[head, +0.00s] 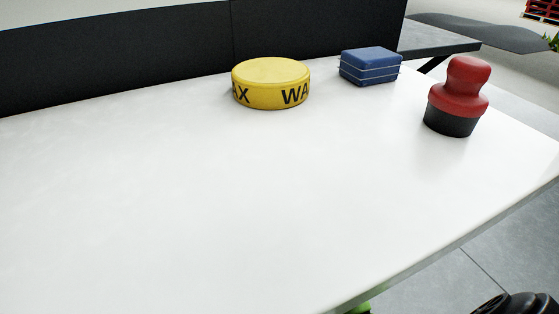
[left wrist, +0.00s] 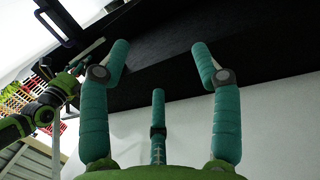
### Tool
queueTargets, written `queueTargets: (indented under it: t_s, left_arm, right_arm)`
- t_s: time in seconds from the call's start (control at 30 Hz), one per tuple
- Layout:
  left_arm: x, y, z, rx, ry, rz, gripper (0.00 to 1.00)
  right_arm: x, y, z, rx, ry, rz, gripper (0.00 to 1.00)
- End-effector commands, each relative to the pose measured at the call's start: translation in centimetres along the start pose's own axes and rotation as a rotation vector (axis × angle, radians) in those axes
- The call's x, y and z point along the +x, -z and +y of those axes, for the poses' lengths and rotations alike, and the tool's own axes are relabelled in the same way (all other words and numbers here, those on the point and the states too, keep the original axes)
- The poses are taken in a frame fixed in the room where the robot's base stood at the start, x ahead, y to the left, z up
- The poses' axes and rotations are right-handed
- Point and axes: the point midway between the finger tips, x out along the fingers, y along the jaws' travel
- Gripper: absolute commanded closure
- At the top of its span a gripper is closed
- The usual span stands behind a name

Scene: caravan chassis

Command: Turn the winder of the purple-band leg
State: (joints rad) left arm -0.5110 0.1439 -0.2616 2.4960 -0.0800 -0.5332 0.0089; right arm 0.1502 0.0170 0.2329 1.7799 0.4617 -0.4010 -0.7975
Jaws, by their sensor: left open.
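Neither the purple-band leg nor its winder shows in the head view or the left wrist view. My left gripper (left wrist: 160,62) shows in the left wrist view with its teal fingers spread wide. It is open, with nothing between the fingers. A dark panel and a pale surface lie behind it. My left gripper does not show in the head view.
On the white table (head: 180,210) stand a yellow wax tin (head: 271,84), a blue block (head: 370,66) and a red-and-black knobbed tool (head: 460,96). A black panel (head: 120,55) runs along the back. The tabletop's near part is clear; grey floor (head: 440,270) lies beyond its right edge.

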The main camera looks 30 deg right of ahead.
Motion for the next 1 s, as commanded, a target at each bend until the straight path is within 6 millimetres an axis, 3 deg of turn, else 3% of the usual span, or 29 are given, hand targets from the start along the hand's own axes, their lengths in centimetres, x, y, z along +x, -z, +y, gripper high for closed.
queueTargets:
  t_s: [0.33, 0.37, 0.5, 0.83, 1.0]
  left_arm:
    - [0.0, 0.6, 0.1, 0.001, -0.003, 0.029, 0.36]
    - [0.0, 0.6, 0.1, 0.001, -0.003, 0.029, 0.36]
    - [0.0, 0.6, 0.1, 0.001, -0.003, 0.028, 0.36]
    - [0.0, 0.3, 0.1, 0.000, -0.002, 0.008, 0.36]
    - [-0.4, -2.4, -0.6, -0.005, 0.013, -0.133, 0.36]
  right_arm:
    - [0.3, 0.0, 0.0, 0.001, 0.000, 0.000, 0.26]
    - [0.3, 0.0, 0.0, 0.001, 0.000, 0.000, 0.30]
    - [0.3, 0.0, 0.0, 0.000, 0.000, 0.000, 0.83]
    - [0.3, -0.1, 0.0, 0.010, 0.001, -0.004, 0.83]
    - [0.3, -0.1, 0.0, 0.050, 0.002, -0.007, 0.83]
